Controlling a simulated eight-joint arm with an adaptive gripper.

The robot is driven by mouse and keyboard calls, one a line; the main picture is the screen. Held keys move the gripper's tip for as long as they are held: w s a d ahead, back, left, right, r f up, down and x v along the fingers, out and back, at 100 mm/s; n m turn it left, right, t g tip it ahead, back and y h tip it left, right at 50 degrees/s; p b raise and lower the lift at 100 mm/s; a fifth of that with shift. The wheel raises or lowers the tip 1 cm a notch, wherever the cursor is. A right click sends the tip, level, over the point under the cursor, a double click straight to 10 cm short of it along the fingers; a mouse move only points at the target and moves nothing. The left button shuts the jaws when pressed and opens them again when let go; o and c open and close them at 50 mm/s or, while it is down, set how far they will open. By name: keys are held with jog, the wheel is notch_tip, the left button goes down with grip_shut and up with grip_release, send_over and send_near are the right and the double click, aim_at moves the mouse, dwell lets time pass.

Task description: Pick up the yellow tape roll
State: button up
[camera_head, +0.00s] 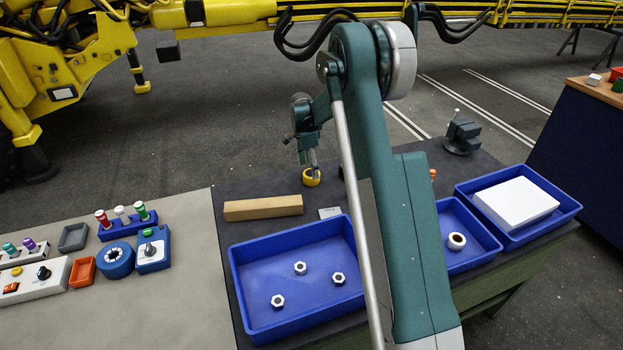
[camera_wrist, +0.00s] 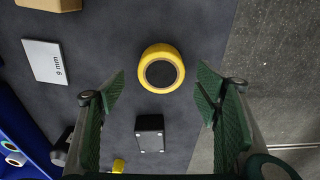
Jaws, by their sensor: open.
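The yellow tape roll (camera_wrist: 161,51) lies on the dark bench top in the upper middle of the wrist view, its dark round centre facing the camera. In the head view the tape roll (camera_head: 311,180) shows right beneath my gripper (camera_head: 312,165), at the back edge of the bench. My gripper (camera_wrist: 161,90) is open and empty in the wrist view. Its two green padded fingers stand to the left and right, and the roll appears between and slightly beyond their tips. I cannot tell the exact height of the fingers above it.
A small black block (camera_wrist: 150,133) lies near the roll, and a white "9 mm" card (camera_wrist: 47,62) lies to the left. A wooden block (camera_head: 263,208) and blue tray (camera_head: 296,312) with nuts are close by. A vise (camera_head: 462,135) stands right. The bench edge is near the roll.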

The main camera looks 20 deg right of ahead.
jog(key=shift+f, duration=0.15)
jog(key=shift+w+d+f+b, duration=0.1)
jog(key=shift+d+f+b, duration=0.05)
jog(key=shift+f, duration=1.1)
jog(key=shift+d+f+b, duration=0.1)
jog(key=shift+f+b, duration=0.05)
jog(key=shift+f, duration=1.05)
jog(key=c, duration=1.1)
jog(key=shift+r, duration=0.2)
jog(key=shift+r+p, duration=0.45)
jog(key=shift+r, duration=4.4)
